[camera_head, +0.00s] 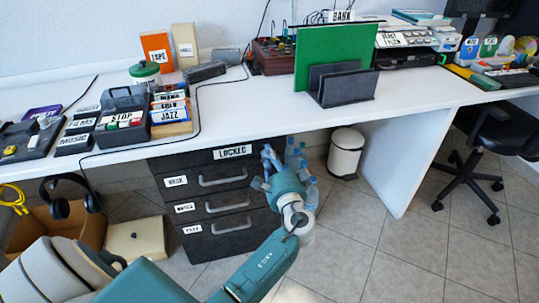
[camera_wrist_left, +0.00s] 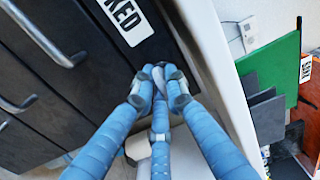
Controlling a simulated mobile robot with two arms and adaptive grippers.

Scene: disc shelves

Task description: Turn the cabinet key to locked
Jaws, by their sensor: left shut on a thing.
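The dark cabinet (camera_head: 192,165) stands under the white desk, with three handled drawers and a LOCKED label (camera_head: 232,151) at its upper right. In the left wrist view the end of this label (camera_wrist_left: 126,18) shows beside my fingers. My left gripper (camera_head: 275,156) is at the cabinet's upper right front corner, just right of the label. In the left wrist view its blue fingers (camera_wrist_left: 160,82) come together on a small thing at the cabinet front, apparently the key. The fingertips hide most of the key, so its angle cannot be told. My right gripper is not in view.
The white desk (camera_head: 235,112) overhangs the cabinet close above my left gripper. A white bin (camera_head: 345,152) stands to the right on the tiled floor (camera_head: 345,225). The drawer handles (camera_head: 222,181) stick out.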

